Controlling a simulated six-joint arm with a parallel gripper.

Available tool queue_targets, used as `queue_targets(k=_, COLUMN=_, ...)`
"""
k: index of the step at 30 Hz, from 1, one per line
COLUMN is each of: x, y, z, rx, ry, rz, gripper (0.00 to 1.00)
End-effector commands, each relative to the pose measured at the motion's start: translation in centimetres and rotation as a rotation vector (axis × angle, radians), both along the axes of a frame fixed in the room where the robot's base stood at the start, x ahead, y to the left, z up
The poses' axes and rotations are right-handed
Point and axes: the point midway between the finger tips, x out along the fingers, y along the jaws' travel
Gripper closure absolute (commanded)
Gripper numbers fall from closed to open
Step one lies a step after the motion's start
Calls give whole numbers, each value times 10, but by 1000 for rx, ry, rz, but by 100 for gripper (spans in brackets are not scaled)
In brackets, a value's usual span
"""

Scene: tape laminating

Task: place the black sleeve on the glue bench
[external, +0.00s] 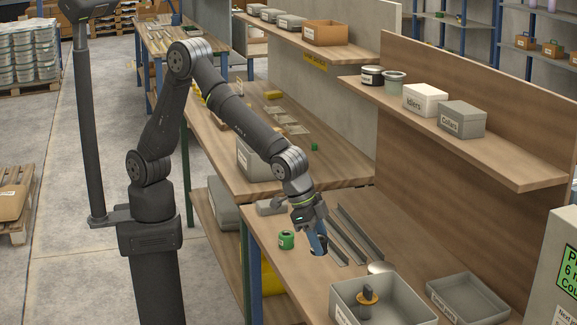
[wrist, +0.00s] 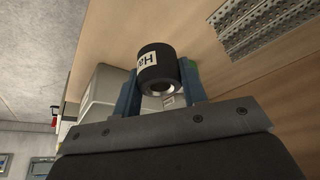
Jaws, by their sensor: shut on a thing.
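My gripper (external: 318,243) hangs over the near wooden bench (external: 282,268), to the right of a small green can. In the wrist view my gripper (wrist: 160,82) has its two blue fingers shut on the black sleeve (wrist: 152,66), a short dark cylinder with a white label and a metal-looking bore at one end. In the external view the sleeve is a small dark shape at the fingertips, partly hidden. A second wooden bench (external: 215,137) stands behind the near one. I cannot tell from readable signs which is the glue bench.
The green can (external: 286,241) stands near the bench's left edge. Grey perforated rails (external: 357,232) lie behind the gripper. A grey bin (external: 400,298) with an orange-and-black part and a grey tray (external: 466,300) are at front right. A shelf (external: 450,137) with boxes overhangs the right side.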

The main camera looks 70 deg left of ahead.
Motion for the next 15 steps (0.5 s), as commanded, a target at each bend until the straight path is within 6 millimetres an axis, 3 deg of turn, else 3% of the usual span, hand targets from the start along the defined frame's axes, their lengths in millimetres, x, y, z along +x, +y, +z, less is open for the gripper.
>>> queue_targets(k=6, x=-32, y=-7, z=20, rx=-1, ry=-1, rz=-2, gripper=89)
queue_targets(k=15, x=-42, y=-8, z=25, rx=1, ry=0, rz=1, gripper=89)
